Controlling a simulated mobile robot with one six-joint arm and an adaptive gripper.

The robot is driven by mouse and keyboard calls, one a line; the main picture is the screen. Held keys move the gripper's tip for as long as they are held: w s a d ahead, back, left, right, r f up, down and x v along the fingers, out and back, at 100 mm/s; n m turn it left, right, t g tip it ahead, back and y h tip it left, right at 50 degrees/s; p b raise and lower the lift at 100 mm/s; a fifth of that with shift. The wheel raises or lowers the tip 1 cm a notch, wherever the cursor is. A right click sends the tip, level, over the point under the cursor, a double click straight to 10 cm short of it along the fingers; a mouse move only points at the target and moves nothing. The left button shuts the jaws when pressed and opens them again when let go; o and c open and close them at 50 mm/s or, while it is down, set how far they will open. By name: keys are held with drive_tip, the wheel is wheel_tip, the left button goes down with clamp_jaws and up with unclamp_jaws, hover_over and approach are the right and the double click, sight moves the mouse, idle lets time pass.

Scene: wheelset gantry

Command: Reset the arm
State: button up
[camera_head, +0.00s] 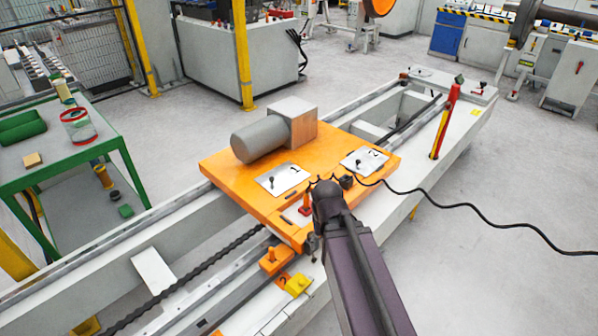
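My arm (357,262) reaches up from the bottom edge in the head view, with its dark rounded end (326,198) over the near edge of the orange carriage (225,168). Small thin dark prongs show just beyond this end, but I cannot tell whether they are my gripper's fingers. Nothing held is visible. A grey motor-like cylinder with a box (262,138) sits on the carriage. Two pale plates, marked 1 (283,178) and 2 (366,161), lie on it with small dark knobs. A red-handled part (305,205) stands just left of my arm's end.
The carriage sits on a long white rail bed (160,222). A black cable (480,210) runs right from the carriage. A red and yellow post (444,122) stands on the bed's right side. A green table (90,140) with bins stands left.

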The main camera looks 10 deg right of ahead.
wheel_tip(320, 180, up, 11)
drive_tip(key=p, duration=1)
drive_tip(key=shift+p, duration=0.3)
drive_tip(key=shift+f, duration=0.1)
drive_tip(key=shift+c, duration=0.7)
drive_tip(key=shift+d, duration=0.1)
